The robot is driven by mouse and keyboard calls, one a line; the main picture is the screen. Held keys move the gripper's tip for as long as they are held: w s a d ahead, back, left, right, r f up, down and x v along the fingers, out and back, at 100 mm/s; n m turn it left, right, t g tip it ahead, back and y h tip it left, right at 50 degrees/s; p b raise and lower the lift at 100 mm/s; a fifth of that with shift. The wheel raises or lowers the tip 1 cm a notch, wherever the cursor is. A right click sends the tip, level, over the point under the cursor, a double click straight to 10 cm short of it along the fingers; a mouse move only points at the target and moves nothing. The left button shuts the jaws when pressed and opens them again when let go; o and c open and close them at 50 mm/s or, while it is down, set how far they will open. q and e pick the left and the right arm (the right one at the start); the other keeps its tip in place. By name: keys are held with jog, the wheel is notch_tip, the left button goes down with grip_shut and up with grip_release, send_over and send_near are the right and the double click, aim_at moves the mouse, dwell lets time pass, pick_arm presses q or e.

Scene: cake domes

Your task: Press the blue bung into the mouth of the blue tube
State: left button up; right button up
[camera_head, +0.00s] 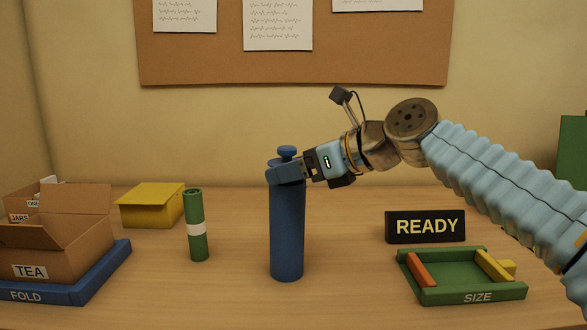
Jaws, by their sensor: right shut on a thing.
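The blue tube (287,232) stands upright on the table near the middle of the view. The blue bung (287,152) is at the top of the tube, with its rounded knob showing above my gripper. My right gripper (284,174) comes in from the right and is shut on the bung, right at the tube's top. The gripper hides the bung's lower part and the tube's mouth, so I cannot tell whether the bung is inside the mouth or just above it. My left gripper is not in view.
A green roll with a white band (197,228) stands left of the tube. A yellow box (151,205), an open TEA carton (55,255) and a blue FOLD tray (105,272) are farther left. A READY sign (425,227) and green SIZE tray (475,293) stand right.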

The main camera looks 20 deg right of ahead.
jog(key=shift+f, duration=0.25)
jog(key=shift+f, duration=0.15)
jog(key=shift+r, duration=0.25)
jog(key=o, duration=1.2)
jog(key=shift+c, duration=0.2)
jog(key=shift+r, duration=0.1)
jog(key=shift+v, duration=2.55)
